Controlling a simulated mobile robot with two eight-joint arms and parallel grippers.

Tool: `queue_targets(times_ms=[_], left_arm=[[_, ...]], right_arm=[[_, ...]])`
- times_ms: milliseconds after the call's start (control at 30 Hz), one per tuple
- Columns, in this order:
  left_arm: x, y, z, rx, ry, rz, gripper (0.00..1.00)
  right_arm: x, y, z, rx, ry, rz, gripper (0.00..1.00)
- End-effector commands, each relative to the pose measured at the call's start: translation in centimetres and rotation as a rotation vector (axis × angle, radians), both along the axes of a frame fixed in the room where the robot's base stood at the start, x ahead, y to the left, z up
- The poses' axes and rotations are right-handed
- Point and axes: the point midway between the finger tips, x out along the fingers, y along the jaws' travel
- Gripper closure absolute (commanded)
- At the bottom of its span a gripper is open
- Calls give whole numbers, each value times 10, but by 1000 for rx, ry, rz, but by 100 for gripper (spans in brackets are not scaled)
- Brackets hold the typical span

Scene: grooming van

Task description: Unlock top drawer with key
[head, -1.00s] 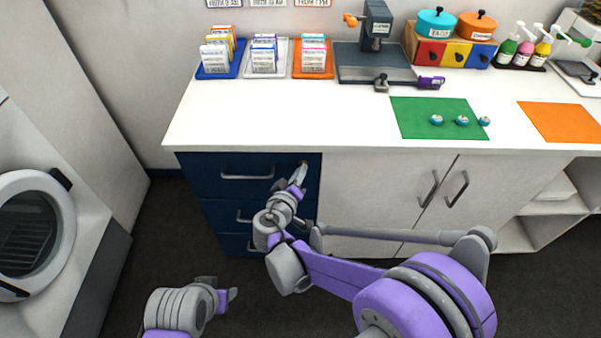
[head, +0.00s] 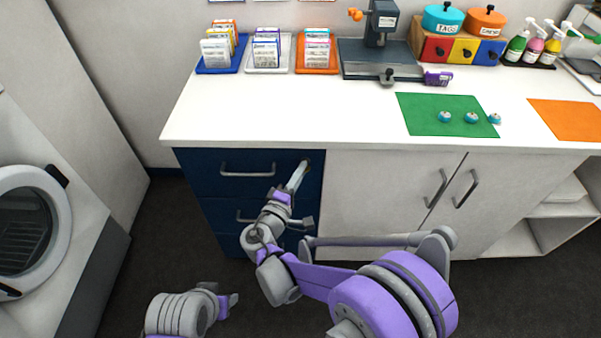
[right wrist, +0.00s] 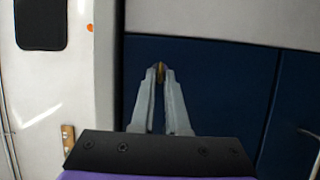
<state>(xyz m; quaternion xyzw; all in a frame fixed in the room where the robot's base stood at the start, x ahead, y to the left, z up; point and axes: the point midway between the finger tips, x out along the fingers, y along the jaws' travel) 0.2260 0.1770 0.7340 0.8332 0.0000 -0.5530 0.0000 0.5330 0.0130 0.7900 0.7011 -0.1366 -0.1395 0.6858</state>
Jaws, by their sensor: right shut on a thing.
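The top drawer (head: 215,185) is the upper dark blue front of the drawer unit, with a grey bar handle (head: 248,171); it is closed. My right gripper (head: 305,164) points at its upper right corner. In the right wrist view its two long grey fingers (right wrist: 160,74) are shut on a small brass-coloured key (right wrist: 160,67), of which little shows. The fingertips are at or very near the drawer front; the lock is hidden behind them, and I cannot tell how deep the key sits. My left gripper (head: 232,299) is low at the front, away from the drawers; its jaw gap is unclear.
The white countertop (head: 250,125) overhangs just above the drawer. A white cupboard (head: 375,190) with two handles adjoins on the right. Lower drawers sit behind my right arm. A washer-like machine (head: 35,230) stands on the left, with dark floor between.

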Motion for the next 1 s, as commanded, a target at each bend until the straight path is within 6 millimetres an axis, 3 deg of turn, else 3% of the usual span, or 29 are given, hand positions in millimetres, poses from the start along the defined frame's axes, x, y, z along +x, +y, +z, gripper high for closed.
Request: queue_targets(times_ms=[600, 633, 767, 1000], left_arm=[[0, 0, -2, 0, 1, 0, 50], [0, 0, -2, 0, 1, 0, 50], [0, 0, -2, 0, 1, 0, 50], [0, 0, -2, 0, 1, 0, 50]], right_arm=[[0, 0, 0, -39, 0, 0, 100], [0, 0, 0, -39, 0, 0, 82], [0, 0, 0, -38, 0, 0, 59], [0, 0, 0, -38, 0, 0, 57]])
